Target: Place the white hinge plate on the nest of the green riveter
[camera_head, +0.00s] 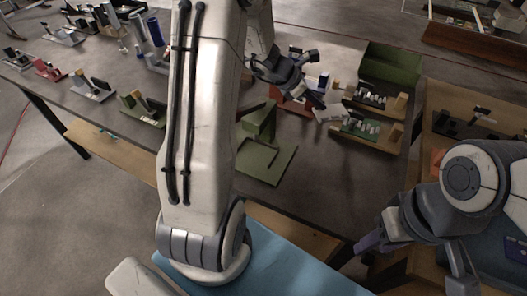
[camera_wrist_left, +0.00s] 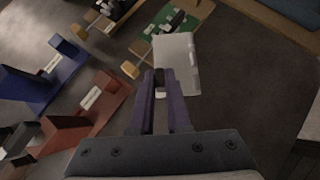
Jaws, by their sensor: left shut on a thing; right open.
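The white hinge plate (camera_head: 326,114) is held at the fingertips of my left gripper (camera_head: 318,100), above the right part of the table. In the left wrist view the flat white plate (camera_wrist_left: 177,60) extends beyond the purple fingers (camera_wrist_left: 161,88), which are shut on its near edge. The green riveter (camera_head: 262,150), with an upright frame and a flat base, stands on the table to the left of and nearer than the plate; my left arm covers part of its left side. Its nest is too small to make out. My right gripper (camera_head: 415,255) is open and empty at the lower right, off the table's front edge.
A red fixture (camera_head: 290,104) is beyond the riveter; a blue fixture (camera_wrist_left: 45,84) shows in the wrist view.

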